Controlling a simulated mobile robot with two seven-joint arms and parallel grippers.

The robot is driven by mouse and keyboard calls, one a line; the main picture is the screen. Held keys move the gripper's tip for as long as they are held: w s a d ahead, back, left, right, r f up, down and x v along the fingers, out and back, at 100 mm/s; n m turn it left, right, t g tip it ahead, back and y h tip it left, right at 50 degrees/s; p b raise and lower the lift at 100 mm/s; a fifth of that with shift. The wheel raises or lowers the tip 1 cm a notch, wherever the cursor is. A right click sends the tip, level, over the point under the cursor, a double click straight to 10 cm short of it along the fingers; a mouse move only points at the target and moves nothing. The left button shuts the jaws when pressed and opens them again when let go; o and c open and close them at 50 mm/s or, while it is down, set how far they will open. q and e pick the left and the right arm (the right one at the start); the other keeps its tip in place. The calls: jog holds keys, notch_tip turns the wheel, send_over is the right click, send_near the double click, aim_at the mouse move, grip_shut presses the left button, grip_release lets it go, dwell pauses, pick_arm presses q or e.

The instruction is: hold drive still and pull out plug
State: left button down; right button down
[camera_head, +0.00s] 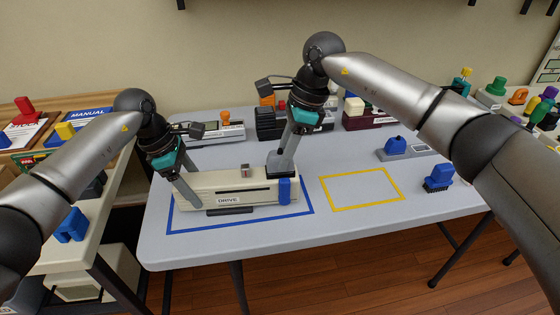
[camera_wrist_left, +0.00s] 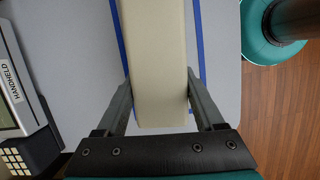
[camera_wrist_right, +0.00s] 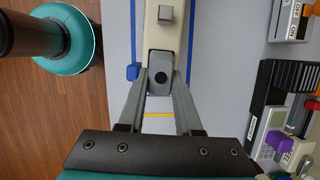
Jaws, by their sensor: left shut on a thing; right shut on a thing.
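The cream drive (camera_head: 228,188), labelled DRIVE, lies inside a blue outlined rectangle on the table. My left gripper (camera_head: 189,198) is shut on its left end; in the left wrist view the fingers flank the cream body (camera_wrist_left: 160,60). My right gripper (camera_head: 281,168) is shut at the drive's right end. In the right wrist view its fingers flank a dark grey plug (camera_wrist_right: 161,73) with a black round spot, against the drive's end. A blue part (camera_head: 285,190) shows on the front side there. How deep the plug sits is hidden.
A yellow outlined rectangle (camera_head: 325,194) on the table right of the drive is empty. A blue brush-like thing (camera_head: 439,177) and a blue-topped grey block (camera_head: 394,147) stand further right. Handhelds and other devices line the back. A side table with blue pieces stands at left.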

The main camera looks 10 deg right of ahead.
aim_at(276, 153)
pick_arm(q)
jog(key=shift+s+a+f, duration=0.1)
jog(key=shift+s+f, duration=0.05)
jog(key=shift+f, duration=0.2)
pick_arm(e)
jog(key=shift+r, duration=0.95)
jog(key=shift+r, duration=2)
jog(key=shift+r, duration=0.95)
pick_arm(q)
jog(key=shift+c, duration=2)
grip_release()
jog(key=o, duration=0.4)
jog(key=shift+r, duration=0.15)
jog(key=shift+r, duration=0.15)
